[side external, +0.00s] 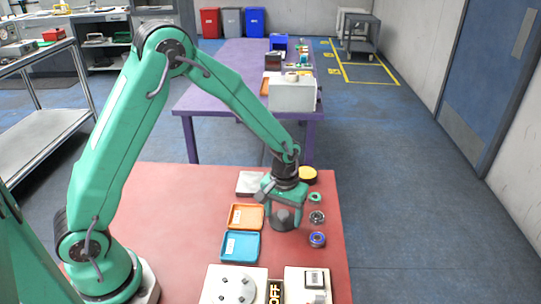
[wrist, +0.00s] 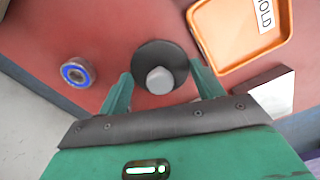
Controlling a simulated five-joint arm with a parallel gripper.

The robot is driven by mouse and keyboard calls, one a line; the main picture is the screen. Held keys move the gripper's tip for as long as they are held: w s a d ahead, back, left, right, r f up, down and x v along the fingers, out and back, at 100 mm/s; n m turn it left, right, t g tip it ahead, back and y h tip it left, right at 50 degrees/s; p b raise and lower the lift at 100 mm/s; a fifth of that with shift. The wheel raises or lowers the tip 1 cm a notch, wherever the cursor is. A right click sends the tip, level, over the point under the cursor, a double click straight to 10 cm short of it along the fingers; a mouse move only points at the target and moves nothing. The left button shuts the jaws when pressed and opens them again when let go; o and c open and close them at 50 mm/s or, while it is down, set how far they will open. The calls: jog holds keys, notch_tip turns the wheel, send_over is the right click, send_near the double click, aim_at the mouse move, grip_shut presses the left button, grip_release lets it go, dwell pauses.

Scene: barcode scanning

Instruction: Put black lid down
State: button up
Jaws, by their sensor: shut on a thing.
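The black lid (wrist: 160,54) is a dark round disc with a grey knob (wrist: 160,80) at its centre. It sits between the two green fingers of my gripper (wrist: 161,84) in the wrist view. My gripper is shut on it. In the side view the lid (side external: 285,219) shows as a dark grey shape under my gripper (side external: 284,206), over the red table (side external: 185,200). It is right of the orange tray (side external: 245,217) and left of the column of round parts. I cannot tell whether the lid touches the table.
A blue tray (side external: 240,246) and a pale tray (side external: 250,183) flank the orange one. A yellow-topped round part (side external: 308,175), a green ring (side external: 315,197), a grey ring (side external: 317,217) and a blue ring (side external: 317,240) line the right. A white fixture (side external: 235,286) stands in front.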

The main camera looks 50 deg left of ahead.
aim_at(283, 212)
jog(key=o, duration=0.7)
jog(key=shift+f, duration=0.1)
jog(key=shift+r, duration=6.15)
